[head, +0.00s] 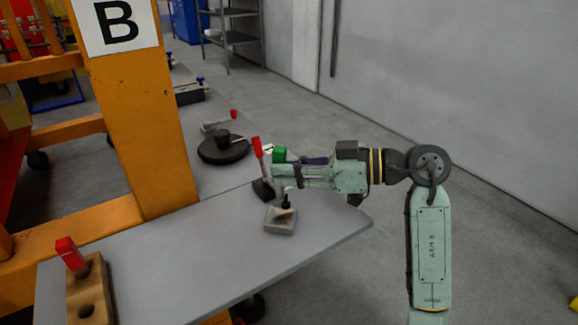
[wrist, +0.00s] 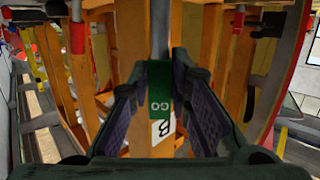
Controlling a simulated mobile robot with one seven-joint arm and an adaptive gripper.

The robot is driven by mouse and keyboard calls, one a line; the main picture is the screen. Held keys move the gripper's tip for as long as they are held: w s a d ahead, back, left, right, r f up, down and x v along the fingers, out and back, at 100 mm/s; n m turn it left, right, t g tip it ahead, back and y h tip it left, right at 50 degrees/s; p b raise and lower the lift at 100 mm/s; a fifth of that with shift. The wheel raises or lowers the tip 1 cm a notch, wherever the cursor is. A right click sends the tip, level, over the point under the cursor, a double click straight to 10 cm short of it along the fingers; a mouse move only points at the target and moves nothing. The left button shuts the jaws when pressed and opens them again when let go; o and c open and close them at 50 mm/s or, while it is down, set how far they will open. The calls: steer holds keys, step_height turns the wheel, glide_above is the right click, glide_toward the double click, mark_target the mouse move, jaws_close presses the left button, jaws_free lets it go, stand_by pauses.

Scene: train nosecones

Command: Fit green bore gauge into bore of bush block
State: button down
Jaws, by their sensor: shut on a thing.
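The green bore gauge (wrist: 159,80), marked GO, sits between the two purple-padded fingers of my gripper (wrist: 160,72) in the wrist view. A grey rod runs up from it. My gripper is shut on the gauge. In the head view its green part (head: 279,154) shows at the left end of my arm, beside my gripper (head: 287,170), above the grey table. A small pale block (head: 280,222) lies on the table just below my gripper, with a dark knob-like part over it. It may be the bush block; no bore can be made out.
A wooden block (head: 91,300) with holes and a red-topped piece stands at the front left. A red handle (head: 257,147) rises close to my gripper. A dark round base (head: 223,150) stands farther back. The orange post (head: 135,110) bounds the left. The table's middle is clear.

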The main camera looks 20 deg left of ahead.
steer(key=shift+f+b, duration=1.1)
steer(key=shift+f, duration=0.95)
steer(key=shift+f+b, duration=0.8)
steer(key=shift+f, duration=0.8)
steer(key=c, duration=1.4)
jaws_free()
steer(key=v, duration=1.2)
